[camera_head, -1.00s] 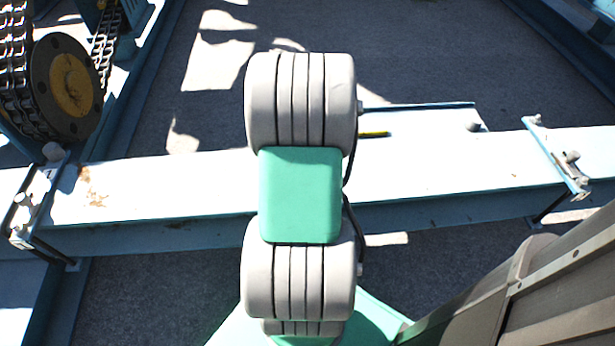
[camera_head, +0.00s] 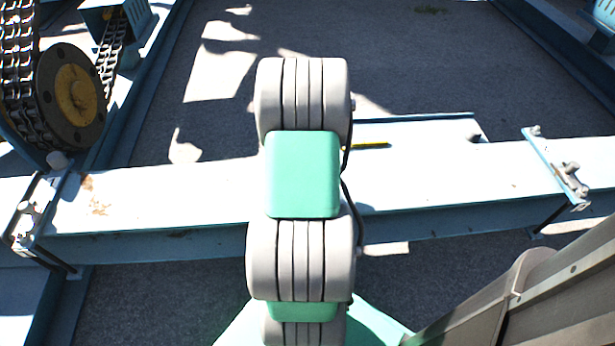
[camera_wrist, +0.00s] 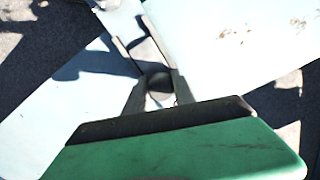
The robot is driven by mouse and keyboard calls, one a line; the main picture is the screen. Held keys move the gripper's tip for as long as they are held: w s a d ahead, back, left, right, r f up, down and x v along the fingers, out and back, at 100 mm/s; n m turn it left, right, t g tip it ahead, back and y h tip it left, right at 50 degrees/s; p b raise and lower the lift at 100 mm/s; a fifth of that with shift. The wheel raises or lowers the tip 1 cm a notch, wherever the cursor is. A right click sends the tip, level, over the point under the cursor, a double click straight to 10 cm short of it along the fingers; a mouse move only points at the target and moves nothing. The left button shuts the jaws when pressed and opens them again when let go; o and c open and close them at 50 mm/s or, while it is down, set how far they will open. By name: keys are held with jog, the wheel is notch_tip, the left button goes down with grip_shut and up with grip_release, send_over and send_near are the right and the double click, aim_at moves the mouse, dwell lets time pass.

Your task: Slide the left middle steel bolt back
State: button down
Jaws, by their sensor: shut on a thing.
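In the wrist view my gripper (camera_wrist: 160,92) has its two grey fingers closed on a dark, rounded bolt head (camera_wrist: 160,82). The bolt head sits between the fingertips, beside a narrow pale strip (camera_wrist: 128,38) on the light blue-white steel. Most of the bolt is hidden by the fingers and shadow. In the head view my own grey and green arm stands in the middle and hides my gripper and the bolt it holds. I cannot tell from these views how far the bolt is slid.
A pale steel beam (camera_head: 440,185) crosses the head view, with a left clamp (camera_head: 30,212) and a right clamp (camera_head: 560,170). A yellow stick (camera_head: 368,146) lies on it. A chain reel (camera_head: 72,95) stands at the upper left. Grey floor (camera_head: 400,60) lies beyond.

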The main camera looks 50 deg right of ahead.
jog(key=shift+w+d+r, duration=0.1)
jog(key=shift+w+d, duration=0.05)
jog(key=shift+d, duration=0.1)
jog(key=c, duration=1.4)
grip_release()
jog(key=o, duration=0.4)
jog(key=shift+a, duration=0.1)
jog(key=shift+c, duration=0.2)
notch_tip(320, 180, up, 8)
jog(key=shift+f+p, duration=0.2)
jog(key=shift+p, duration=0.85)
